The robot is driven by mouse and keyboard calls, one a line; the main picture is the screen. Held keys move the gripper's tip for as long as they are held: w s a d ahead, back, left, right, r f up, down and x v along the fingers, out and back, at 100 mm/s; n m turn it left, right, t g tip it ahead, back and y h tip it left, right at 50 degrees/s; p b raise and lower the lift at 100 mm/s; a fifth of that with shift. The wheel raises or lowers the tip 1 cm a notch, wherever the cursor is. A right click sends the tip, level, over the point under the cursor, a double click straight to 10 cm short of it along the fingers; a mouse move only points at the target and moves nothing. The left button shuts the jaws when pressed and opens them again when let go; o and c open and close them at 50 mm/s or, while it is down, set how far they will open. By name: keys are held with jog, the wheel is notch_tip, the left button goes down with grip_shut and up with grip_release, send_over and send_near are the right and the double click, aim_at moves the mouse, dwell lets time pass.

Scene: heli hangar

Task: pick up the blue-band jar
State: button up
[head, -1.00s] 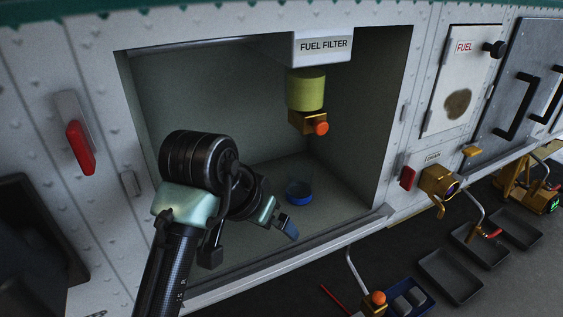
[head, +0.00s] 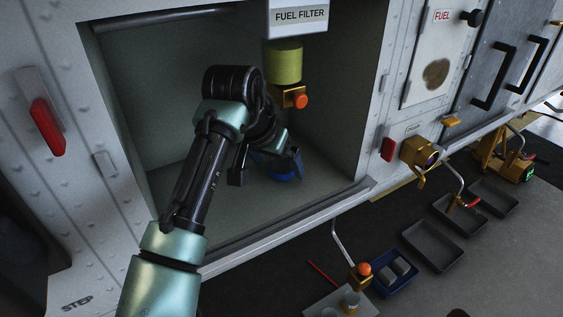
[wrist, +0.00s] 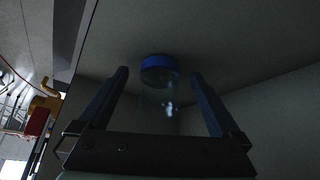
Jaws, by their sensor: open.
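The blue-band jar (wrist: 160,70) stands on the floor of the open bay (head: 220,215), below the fuel filter. In the wrist view its blue band shows near the fingertips, with a clear glassy body between the two fingers. In the head view, only part of the blue band (head: 284,177) shows, mostly covered by my gripper (head: 287,163). My gripper is open, one finger on each side of the jar, with gaps visible in the wrist view. How deep the jar sits between the fingers is hard to tell.
The yellow-green fuel filter (head: 285,62) with its orange-knobbed valve (head: 294,98) hangs just above my gripper. The bay's right wall (head: 340,100) and front sill (head: 300,226) are close. Trays (head: 433,243) and a blue bin (head: 391,287) lie outside, lower right.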

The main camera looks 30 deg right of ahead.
jog(key=shift+w+d+f, duration=0.45)
jog(key=shift+d+f, duration=0.1)
jog(key=shift+d, duration=0.25)
jog(key=shift+c, duration=0.3)
grip_shut()
jog(key=shift+r, duration=0.2)
